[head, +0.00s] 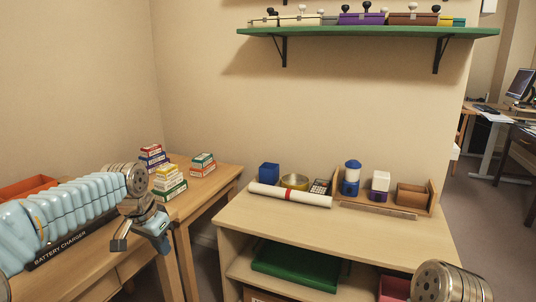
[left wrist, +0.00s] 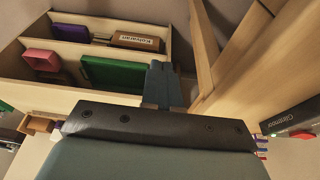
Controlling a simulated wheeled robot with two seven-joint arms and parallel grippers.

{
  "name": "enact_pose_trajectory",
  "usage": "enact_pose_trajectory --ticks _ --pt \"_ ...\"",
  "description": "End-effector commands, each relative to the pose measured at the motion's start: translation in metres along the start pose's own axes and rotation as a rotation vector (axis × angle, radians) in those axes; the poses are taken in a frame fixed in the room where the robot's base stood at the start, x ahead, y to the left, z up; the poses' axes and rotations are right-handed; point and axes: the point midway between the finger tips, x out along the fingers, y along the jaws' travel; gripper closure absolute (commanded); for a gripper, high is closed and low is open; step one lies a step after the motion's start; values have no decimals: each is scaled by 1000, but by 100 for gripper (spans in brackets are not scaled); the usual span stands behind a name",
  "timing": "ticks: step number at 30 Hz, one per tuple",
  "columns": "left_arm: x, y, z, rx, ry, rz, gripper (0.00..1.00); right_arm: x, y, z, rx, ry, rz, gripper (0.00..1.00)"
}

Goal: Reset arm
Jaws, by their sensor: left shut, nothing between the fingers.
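My left gripper (head: 157,240) hangs in front of the left desk in the head view, pointing down, with no object in it. In the left wrist view its fingers (left wrist: 161,85) are together and empty, seen above the open shelves of the low cabinet. In the head view, a metal joint of my right arm shows at the lower right corner; the right gripper is out of the picture.
A battery charger (head: 75,240) lies at left, close to my left arm. Small stacked boxes (head: 168,183) stand on the left desk. The cabinet top (head: 330,232) bears a white roll (head: 290,195) and a wooden organizer (head: 411,195); its front is clear. A green shelf (head: 365,31) hangs above.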

Motion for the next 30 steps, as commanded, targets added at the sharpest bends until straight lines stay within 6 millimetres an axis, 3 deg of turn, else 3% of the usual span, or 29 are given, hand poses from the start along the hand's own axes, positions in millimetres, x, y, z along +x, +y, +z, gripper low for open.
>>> enact_pose_trajectory --ticks 1,4,8,12,15,18,22,25,30 --pt "33 8 2 -9 -13 26 100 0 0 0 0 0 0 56" --pt "107 32 10 -45 -22 87 100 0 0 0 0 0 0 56" --pt "208 76 46 -136 -39 175 100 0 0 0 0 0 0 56" --pt "294 134 111 -275 -70 251 100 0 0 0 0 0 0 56" --pt "334 174 168 -385 -102 282 100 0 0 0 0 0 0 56" --pt "353 206 220 -486 -133 290 100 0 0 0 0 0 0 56" --pt "359 230 264 -570 -159 283 100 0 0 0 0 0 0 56" --pt "359 237 279 -599 -164 276 100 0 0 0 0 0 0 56" --pt "359 238 280 -602 -164 275 100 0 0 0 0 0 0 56"
